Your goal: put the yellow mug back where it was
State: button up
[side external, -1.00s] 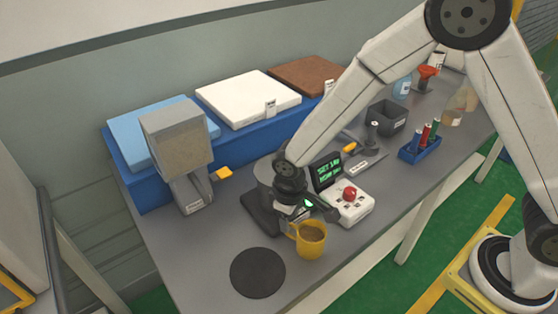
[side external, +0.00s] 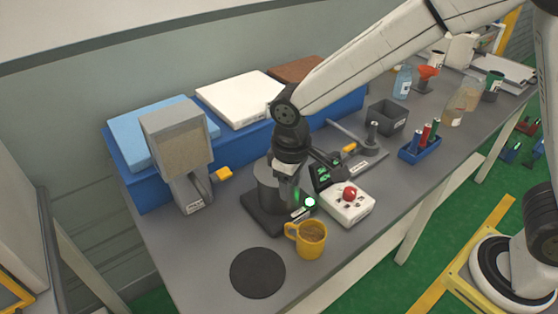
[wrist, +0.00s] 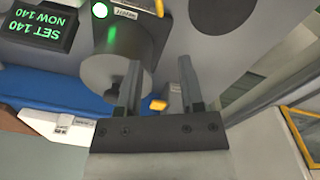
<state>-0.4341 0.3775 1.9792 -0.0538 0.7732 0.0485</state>
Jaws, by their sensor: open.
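The yellow mug (side external: 312,243) stands upright on the grey bench near its front edge, holding something brown. Its handle points left, and a sliver of it shows at the top edge in the wrist view (wrist: 160,7). A dark round mat (side external: 258,273) lies bare to the left of the mug; part of it shows in the wrist view (wrist: 235,12). My gripper (wrist: 160,75) is open and empty, apart from the mug. In the side view it is up by the grey cylinder (side external: 268,187), behind the mug, and its fingertips are hard to make out there.
A control box (side external: 348,205) with a red button stands right of the mug, with a SET 140 display (wrist: 45,25) behind it. A padded stand (side external: 178,140) is at the left. A blue platform (side external: 240,140) with slabs runs along the wall.

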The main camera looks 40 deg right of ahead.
jog(key=shift+r, duration=0.1)
dwell(0.5)
jog(key=s+d+m+t, duration=0.1)
jog(key=s+d, duration=0.3)
jog(key=d, duration=0.4)
jog(key=s+d+f+m+t, duration=0.1)
jog(key=s+d+m, duration=0.2)
jog(key=s+d, duration=0.2)
jog(key=d, duration=0.3)
jog(key=shift+d+f+m, duration=0.2)
jog(key=shift+d+m, duration=0.1)
jog(key=shift+m, duration=0.1)
